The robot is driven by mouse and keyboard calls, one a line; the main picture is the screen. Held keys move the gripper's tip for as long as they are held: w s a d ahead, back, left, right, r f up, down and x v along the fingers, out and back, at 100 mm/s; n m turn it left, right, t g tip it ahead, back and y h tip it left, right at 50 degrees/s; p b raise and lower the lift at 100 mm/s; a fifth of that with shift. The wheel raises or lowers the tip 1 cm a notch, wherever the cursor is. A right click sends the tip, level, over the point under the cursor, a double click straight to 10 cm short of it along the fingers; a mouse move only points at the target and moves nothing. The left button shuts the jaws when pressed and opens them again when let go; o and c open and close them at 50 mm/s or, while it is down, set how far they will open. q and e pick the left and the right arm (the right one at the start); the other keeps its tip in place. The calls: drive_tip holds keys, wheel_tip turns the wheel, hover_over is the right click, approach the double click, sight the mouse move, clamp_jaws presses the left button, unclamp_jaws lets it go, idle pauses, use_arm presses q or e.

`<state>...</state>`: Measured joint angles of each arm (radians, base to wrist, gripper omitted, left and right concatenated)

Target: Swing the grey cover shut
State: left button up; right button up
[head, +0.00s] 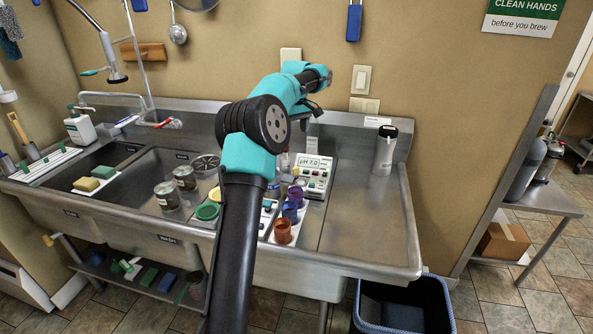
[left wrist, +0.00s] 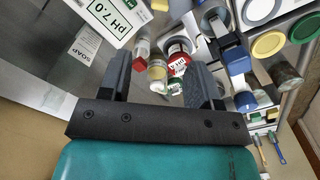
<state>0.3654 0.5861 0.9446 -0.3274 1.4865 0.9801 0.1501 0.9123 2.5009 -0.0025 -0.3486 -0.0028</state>
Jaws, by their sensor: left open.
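I cannot pick out the grey cover with certainty; my arm hides part of the counter in the head view. A pH meter (head: 313,176) reading 7.0 stands on the steel sink counter right of my arm, with a small grey upright part (head: 312,143) behind it. Small bottles, one with a red-and-white label (left wrist: 178,60), appear between and beyond the fingers. My right gripper is not in view.
Purple (head: 295,196), blue (head: 290,212) and orange (head: 283,231) cups stand in front of the meter. Jars (head: 185,178) stand left of my arm. The right counter (head: 360,220) is mostly clear.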

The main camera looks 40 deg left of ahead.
sight(296, 169)
use_arm(q)
wheel_tip(296, 169, down, 17)
idle(0.6)
clamp_jaws()
idle(0.5)
